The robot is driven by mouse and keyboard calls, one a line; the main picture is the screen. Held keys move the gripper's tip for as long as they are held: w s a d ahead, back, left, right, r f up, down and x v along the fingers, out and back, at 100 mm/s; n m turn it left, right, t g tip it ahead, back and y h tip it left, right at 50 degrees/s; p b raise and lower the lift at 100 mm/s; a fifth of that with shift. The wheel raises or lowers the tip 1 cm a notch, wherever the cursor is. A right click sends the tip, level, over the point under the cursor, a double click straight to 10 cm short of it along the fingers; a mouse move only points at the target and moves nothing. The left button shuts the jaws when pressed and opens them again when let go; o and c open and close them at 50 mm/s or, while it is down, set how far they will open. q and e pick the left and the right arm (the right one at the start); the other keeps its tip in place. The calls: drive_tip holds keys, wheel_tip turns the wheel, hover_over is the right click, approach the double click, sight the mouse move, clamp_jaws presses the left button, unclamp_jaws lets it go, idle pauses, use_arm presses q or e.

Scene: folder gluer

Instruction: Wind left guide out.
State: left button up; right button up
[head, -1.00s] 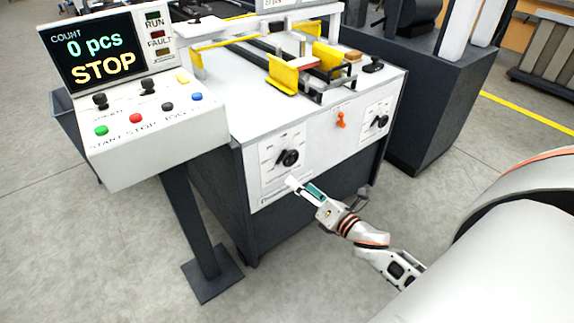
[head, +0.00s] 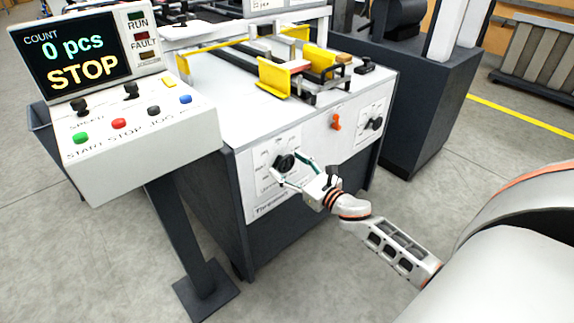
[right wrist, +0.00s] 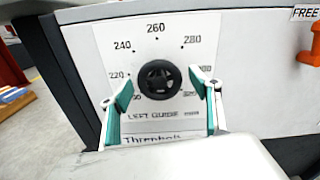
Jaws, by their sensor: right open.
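The left guide knob (right wrist: 159,79) is a black round handwheel on a white dial plate (right wrist: 110,50) with numbers around it and the words "LEFT GUIDE" below, in the right wrist view. In the head view the same knob (head: 284,162) is on the machine's front panel. My right gripper (right wrist: 160,88) is open, its two green-lined fingers to the left and right of the knob. In the head view the right gripper (head: 293,172) reaches the knob from the lower right. I cannot tell whether a finger touches it. My left gripper is not in view.
A second black knob (head: 375,123) and an orange lever (head: 336,122) sit farther right on the panel. The control console (head: 140,135) reads "0 pcs STOP" and stands at left on a post. Yellow guides (head: 274,78) are on the machine top. Floor in front is clear.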

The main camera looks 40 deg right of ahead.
drive_tip(key=shift+w, duration=0.5)
drive_tip(key=c, duration=1.1)
